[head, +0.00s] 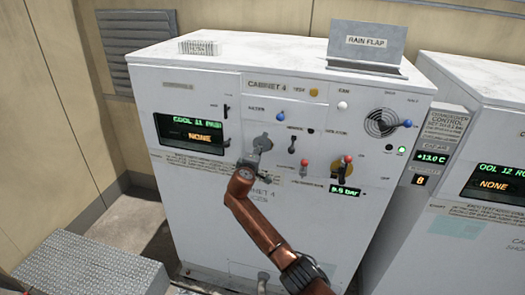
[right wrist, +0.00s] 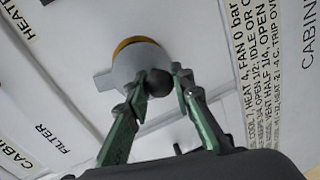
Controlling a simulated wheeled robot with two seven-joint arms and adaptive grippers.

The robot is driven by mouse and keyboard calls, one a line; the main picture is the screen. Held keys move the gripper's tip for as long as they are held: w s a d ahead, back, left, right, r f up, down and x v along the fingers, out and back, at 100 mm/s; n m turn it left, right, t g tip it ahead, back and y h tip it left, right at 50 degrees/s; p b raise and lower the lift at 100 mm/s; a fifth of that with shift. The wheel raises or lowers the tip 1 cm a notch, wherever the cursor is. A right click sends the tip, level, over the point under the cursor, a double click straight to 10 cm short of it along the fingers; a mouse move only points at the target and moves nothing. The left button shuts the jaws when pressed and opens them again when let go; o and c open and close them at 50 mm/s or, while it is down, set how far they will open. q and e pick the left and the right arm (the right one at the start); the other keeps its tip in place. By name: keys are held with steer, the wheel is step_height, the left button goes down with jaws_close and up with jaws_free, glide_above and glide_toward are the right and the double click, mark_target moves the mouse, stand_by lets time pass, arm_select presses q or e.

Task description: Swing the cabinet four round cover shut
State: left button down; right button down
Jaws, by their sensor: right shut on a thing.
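Cabinet four (head: 215,225) is a white unit labelled CABINET 4, standing upright in the middle of the head view. Its round grey cover (head: 262,142) is on the front panel, left of centre. In the right wrist view the cover (right wrist: 131,66) is a grey disc with a side tab and a dark ball knob, and a brass-coloured rim shows behind its upper edge. My right gripper (head: 253,160) reaches in from below, and its fingertips (right wrist: 160,82) are closed on the knob. I cannot tell how far the cover stands open. My left gripper is out of view.
A neighbouring cabinet (head: 490,140) stands close at right. A grey block (head: 95,268) sits at lower left.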

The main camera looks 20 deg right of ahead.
steer(key=shift+s+d+n, duration=0.2)
steer(key=shift+d+n, duration=0.2)
steer(key=shift+d, duration=0.15)
steer(key=shift+s+d+n+h+p, duration=0.2)
steer(key=shift+n+h+p, duration=0.1)
steer(key=shift+n, duration=0.1)
steer(key=shift+d+r, duration=0.1)
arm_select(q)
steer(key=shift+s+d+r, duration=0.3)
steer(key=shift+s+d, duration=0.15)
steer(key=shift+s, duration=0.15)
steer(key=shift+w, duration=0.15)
arm_select(e)
steer(key=shift+d+r, duration=0.1)
steer(key=c, duration=2.1)
jaws_free()
steer(key=o, duration=0.4)
steer(key=shift+d, duration=0.15)
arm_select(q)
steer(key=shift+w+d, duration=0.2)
arm_select(e)
steer(key=shift+o, duration=0.2)
steer(key=shift+a, duration=0.2)
